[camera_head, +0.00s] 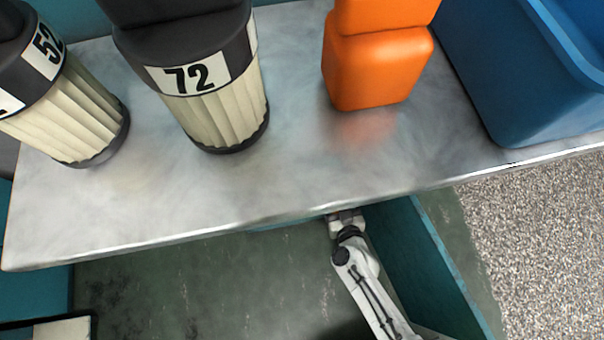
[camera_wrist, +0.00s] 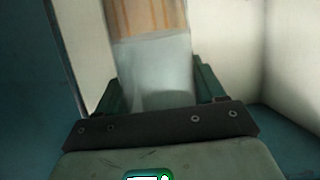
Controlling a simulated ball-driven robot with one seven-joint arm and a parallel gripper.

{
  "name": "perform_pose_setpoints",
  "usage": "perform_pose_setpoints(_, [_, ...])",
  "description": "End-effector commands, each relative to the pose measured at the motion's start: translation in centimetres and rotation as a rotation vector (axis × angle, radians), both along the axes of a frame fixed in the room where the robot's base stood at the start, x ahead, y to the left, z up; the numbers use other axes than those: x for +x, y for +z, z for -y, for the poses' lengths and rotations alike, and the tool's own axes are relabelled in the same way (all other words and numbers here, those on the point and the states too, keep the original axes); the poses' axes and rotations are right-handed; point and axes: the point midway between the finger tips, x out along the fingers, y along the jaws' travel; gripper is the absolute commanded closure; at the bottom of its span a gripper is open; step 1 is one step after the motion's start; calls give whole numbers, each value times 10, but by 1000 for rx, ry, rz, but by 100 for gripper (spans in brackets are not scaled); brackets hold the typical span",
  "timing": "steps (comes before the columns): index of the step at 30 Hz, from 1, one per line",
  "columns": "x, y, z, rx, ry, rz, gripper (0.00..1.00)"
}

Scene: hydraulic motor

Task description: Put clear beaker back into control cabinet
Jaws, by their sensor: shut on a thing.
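The clear beaker (camera_wrist: 155,65) is in the wrist view, upright in the picture, with a pale translucent lower part and an orange-brown, wood-like band showing at its top. My gripper (camera_wrist: 160,88) is shut on it, a green finger on each side. In the head view my arm reaches in under the front edge of the metal top, and its fingers and the beaker are hidden there. A teal panel (camera_head: 435,265) stands right of my arm, below the top; I cannot tell whether it belongs to the control cabinet.
On the metal top (camera_head: 290,170) stand a canister marked 72 (camera_head: 220,105), another marked 52 (camera_head: 75,105), an orange container (camera_head: 375,70) and a blue bin (camera_head: 530,85). In the wrist view pale walls (camera_wrist: 295,60) and dark blue surfaces (camera_wrist: 30,80) surround my gripper closely.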

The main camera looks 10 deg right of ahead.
Motion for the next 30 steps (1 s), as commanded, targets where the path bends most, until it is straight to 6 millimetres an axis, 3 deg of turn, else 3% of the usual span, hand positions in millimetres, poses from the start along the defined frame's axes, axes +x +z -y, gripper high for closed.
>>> perform_pose_setpoints(5, [9,-6,3,0,-3,3,71])
perform_pose_setpoints(17, [92,-47,23,2,-4,6,71])
perform_pose_setpoints(24, [115,-80,29,1,-4,3,71])
perform_pose_setpoints(30, [127,-90,32,1,-2,2,71])
